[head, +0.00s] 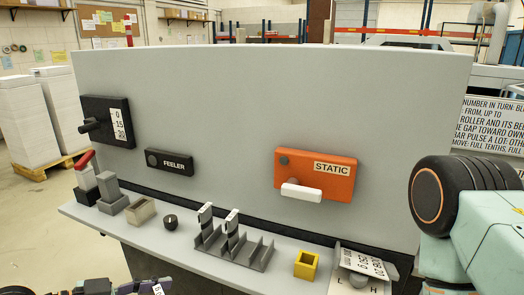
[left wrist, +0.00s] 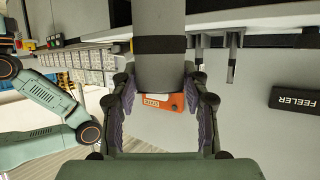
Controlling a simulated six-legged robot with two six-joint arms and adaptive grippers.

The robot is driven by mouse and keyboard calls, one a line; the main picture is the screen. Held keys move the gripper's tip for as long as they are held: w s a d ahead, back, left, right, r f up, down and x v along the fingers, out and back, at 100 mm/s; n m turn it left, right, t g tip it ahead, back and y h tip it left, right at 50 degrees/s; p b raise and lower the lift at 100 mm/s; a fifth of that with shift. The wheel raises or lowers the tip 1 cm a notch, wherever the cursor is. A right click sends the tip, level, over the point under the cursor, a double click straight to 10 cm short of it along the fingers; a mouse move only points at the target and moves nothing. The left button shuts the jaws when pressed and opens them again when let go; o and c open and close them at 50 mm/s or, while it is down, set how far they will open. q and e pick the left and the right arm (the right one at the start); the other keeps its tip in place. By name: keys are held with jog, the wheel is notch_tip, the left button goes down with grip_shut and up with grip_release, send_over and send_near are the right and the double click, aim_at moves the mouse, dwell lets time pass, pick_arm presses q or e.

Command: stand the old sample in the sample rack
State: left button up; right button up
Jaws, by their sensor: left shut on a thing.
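My left gripper (left wrist: 160,78) is shut on a grey piece with a dark band, which I take to be the old sample (left wrist: 160,20). The piece runs out of the top of the left wrist view, so its far end is hidden. In the head view, only a sliver of the gripper and a small white label show at the bottom left edge. The grey sample rack (head: 257,258) stands on the ledge, right of the gripper in the head view. Two samples with white labels stand upright in its left slots; the right slots look empty. My right gripper is out of view.
On the ledge are a dark knob (head: 171,222), a beige open box (head: 140,212), a yellow open box (head: 306,264) and a printed card stand (head: 362,268). The FEELER box (head: 169,162) and orange STATIC box (head: 315,174) stick out from the panel.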

pick_arm(q)
notch_tip(320, 180, down, 4)
jog(key=b, duration=0.3)
jog(key=shift+s+f, duration=0.15)
jog(key=shift+f, duration=0.1)
jog(key=shift+f+b, duration=0.6)
jog(key=shift+b, duration=0.25)
jog(key=shift+r, duration=0.1)
